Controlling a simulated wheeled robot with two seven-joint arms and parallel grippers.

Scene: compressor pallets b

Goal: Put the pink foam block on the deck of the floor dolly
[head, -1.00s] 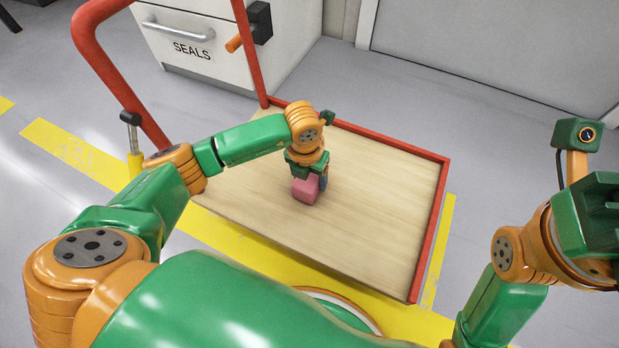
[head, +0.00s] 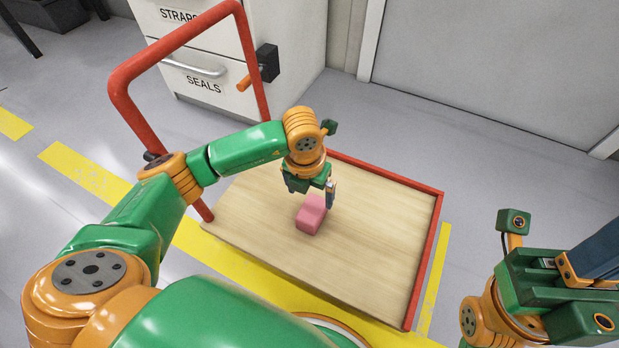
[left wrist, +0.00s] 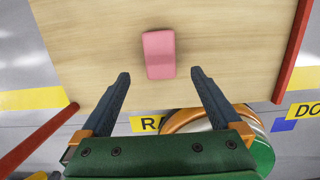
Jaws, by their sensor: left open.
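The pink foam block (head: 311,214) lies on the wooden deck of the floor dolly (head: 375,235), near the deck's middle. My left gripper (head: 312,187) is just above the block, with its fingers pointing down. In the left wrist view the block (left wrist: 159,55) lies on the bare deck (left wrist: 100,45), just beyond and between the two spread fingers (left wrist: 158,75), and neither finger touches it. The left gripper is open and empty. My right gripper (head: 595,258) shows only partly at the right edge of the head view, and its jaw opening is not clear.
The dolly has a red push handle (head: 125,95) at its left and a red rim (head: 425,260) along its far and right sides. A white drawer cabinet (head: 205,60) marked SEALS stands behind. The deck around the block is clear. Yellow floor tape (head: 85,170) runs nearby.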

